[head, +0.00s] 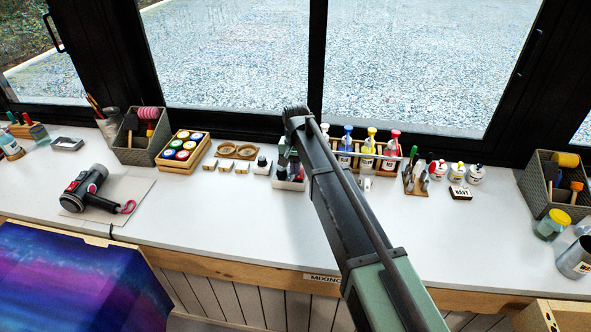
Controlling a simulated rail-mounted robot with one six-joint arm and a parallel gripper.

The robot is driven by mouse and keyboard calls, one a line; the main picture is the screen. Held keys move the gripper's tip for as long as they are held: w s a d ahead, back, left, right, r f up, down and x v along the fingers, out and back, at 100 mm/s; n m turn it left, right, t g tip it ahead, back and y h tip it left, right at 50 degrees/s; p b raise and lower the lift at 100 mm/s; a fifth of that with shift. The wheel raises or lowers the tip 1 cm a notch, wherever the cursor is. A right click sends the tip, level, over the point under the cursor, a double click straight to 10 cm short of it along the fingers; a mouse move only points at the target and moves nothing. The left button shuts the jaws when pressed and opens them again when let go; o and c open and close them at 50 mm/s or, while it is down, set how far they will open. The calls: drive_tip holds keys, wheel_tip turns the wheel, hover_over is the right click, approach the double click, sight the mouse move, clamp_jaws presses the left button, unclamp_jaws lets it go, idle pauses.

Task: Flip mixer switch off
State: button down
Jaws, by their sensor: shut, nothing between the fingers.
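No thing is plainly recognisable as a mixer with a switch in the head view. A black and grey hand-held device (88,187) with red marks lies on a pale board at the left of the bench; I cannot tell if it is the mixer, and no switch position can be read. My arm reaches from the lower right up over the middle of the bench. Its far end is near the window side, above a small white tray (290,184) with dark bottles, partly covered by the arm. My gripper's fingers cannot be made out; the arm hides that spot.
The white bench (220,225) is clear along its front. At the back stand a wooden crate of paint jars (183,147), a rack of coloured pump bottles (368,147) and a grey tool bin (143,138). Another tool bin (545,185) stands right. Dyed cloth (75,280) hangs lower left.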

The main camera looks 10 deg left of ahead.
drive_tip(key=shift+w+r, duration=0.1)
drive_tip(key=shift+r, duration=0.1)
wheel_tip(320, 180, up, 14)
drive_tip(key=s+p, duration=0.2)
drive_tip(key=p, duration=1.1)
drive_tip(key=shift+f+p, duration=0.2)
drive_tip(key=shift+p, duration=0.2)
drive_tip(key=shift+s, duration=0.1)
drive_tip(key=s+d+f+t+b, duration=0.1)
drive_tip(key=s+d+f+b, duration=0.1)
drive_tip(key=s+d, duration=2.2)
drive_tip(key=d, duration=0.3)
drive_tip(key=shift+d+f, duration=0.15)
drive_tip(key=shift+d, duration=0.15)
